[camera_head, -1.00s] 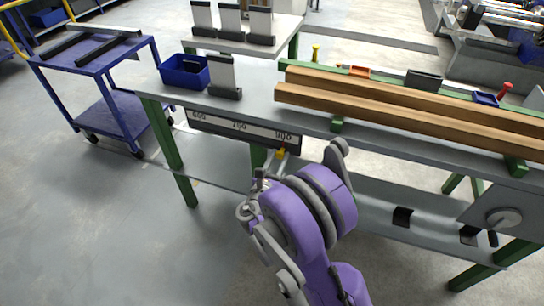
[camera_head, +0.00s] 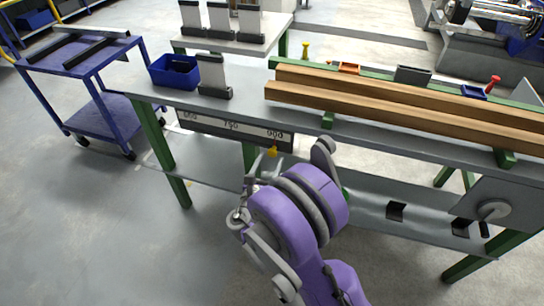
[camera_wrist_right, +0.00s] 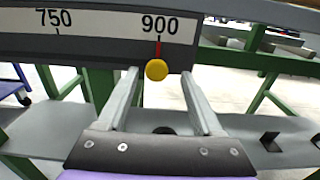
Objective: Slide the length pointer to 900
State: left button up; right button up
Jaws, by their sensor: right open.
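The length scale (camera_head: 215,125) is a white strip with black numbers on the front edge of the table; it also shows in the right wrist view (camera_wrist_right: 100,23). The pointer, a yellow knob (camera_wrist_right: 157,69) with a thin red line above it, sits with its line directly under the 900 mark. In the head view the yellow knob (camera_head: 272,152) is just beyond my right gripper. My right gripper (camera_wrist_right: 160,78) is open, its fingers on either side of the knob with visible gaps. In the head view my purple right arm hides much of the gripper. My left gripper is out of view.
Two long wooden beams (camera_head: 400,105) lie on the runout table. A blue bin (camera_head: 174,72) and a grey upright plate (camera_head: 212,75) stand at its left end. A blue cart (camera_head: 75,65) stands left. A grey lower shelf (camera_head: 370,205) runs beneath the table.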

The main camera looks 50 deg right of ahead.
jog(key=v, duration=0.8)
jog(key=shift+s, duration=0.15)
